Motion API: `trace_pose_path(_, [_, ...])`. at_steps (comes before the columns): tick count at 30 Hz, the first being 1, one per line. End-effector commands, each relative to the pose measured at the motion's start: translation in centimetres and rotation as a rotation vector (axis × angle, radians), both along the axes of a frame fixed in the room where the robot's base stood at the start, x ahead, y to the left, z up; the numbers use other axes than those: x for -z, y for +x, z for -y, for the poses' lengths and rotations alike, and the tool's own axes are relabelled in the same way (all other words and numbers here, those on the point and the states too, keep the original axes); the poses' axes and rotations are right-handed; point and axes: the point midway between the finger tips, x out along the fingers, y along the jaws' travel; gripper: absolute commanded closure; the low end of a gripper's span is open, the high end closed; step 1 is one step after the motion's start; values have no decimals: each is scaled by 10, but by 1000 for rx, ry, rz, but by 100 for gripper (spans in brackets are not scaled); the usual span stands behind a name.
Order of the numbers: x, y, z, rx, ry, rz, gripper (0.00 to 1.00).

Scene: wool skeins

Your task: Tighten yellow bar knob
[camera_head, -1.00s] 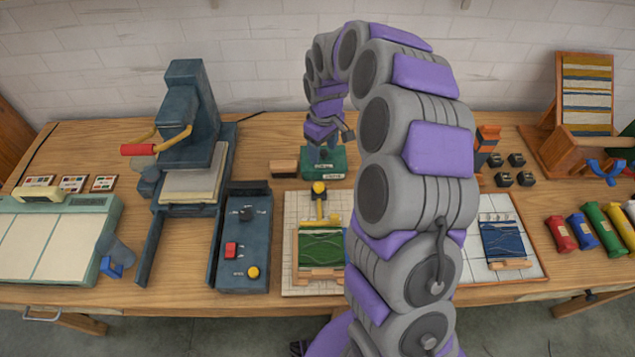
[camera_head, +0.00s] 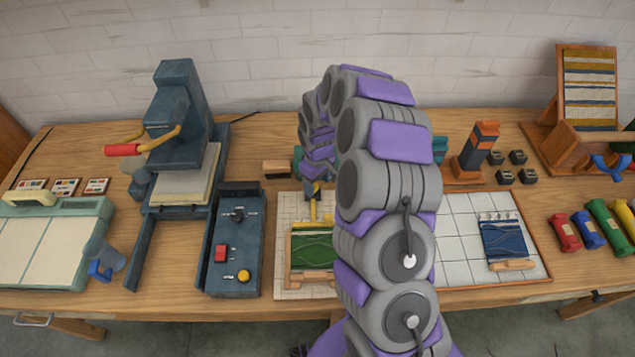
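The yellow bar (camera_head: 313,212) stands on the white gridded board (camera_head: 290,210), behind a green woven piece (camera_head: 314,249) in a wooden frame. In the earlier picture its yellow knob shows on top; now my gripper (camera_head: 315,187) is right over that spot and mostly hides it. My gripper points down at or just above the knob; I cannot tell whether it touches. Its fingers are too small and covered to tell whether they are open or shut. My arm hides the board's right part.
A dark control box (camera_head: 236,243) with a red switch and yellow button stands left of the board. A blue press (camera_head: 181,135) with a red handle is further left. A second gridded board (camera_head: 460,250) with a blue woven piece lies right of my arm.

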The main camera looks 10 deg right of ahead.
Motion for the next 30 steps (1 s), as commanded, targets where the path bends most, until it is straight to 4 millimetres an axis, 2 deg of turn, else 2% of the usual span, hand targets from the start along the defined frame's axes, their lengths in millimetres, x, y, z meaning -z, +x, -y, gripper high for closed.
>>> trace_pose_path(7, [1, 0, -4, -3, -4, 1, 37])
trace_pose_path(15, [1, 0, 5, -1, 7, 0, 62])
trace_pose_path(24, [0, 2, 1, -1, -1, 3, 90])
trace_pose_path(30, [0, 3, 0, -1, 1, 7, 93])
